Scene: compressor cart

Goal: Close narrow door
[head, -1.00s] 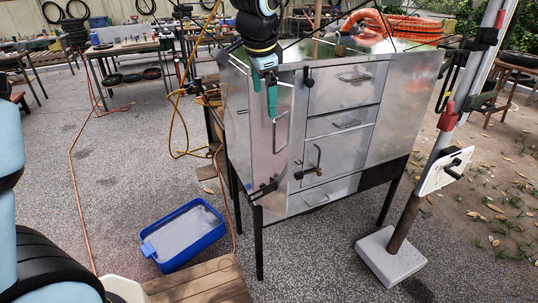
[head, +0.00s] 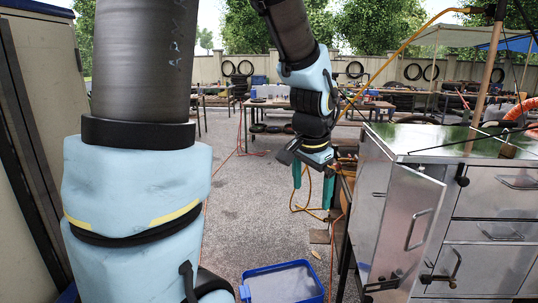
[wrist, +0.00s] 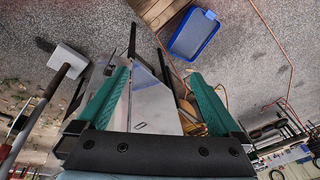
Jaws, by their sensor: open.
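The narrow door (head: 398,232) is a tall bare-metal panel at the left of the metal cabinet (head: 492,215) in the head view. It stands ajar, angled out from the cabinet front, with a bar handle (head: 418,229) on its face. My gripper (head: 312,186) points down to the left of the cabinet and door, its green fingers spread and nothing between them. The wrist view shows both fingers (wrist: 158,103) apart, with a metal panel of the cabinet (wrist: 152,108) beyond them; I cannot tell whether it is the door.
A blue tub (head: 283,284) stands on the gravel in front, left of the cabinet. A yellow hose (head: 405,62) hangs by the cabinet's left side. Work tables with tyres are at the back.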

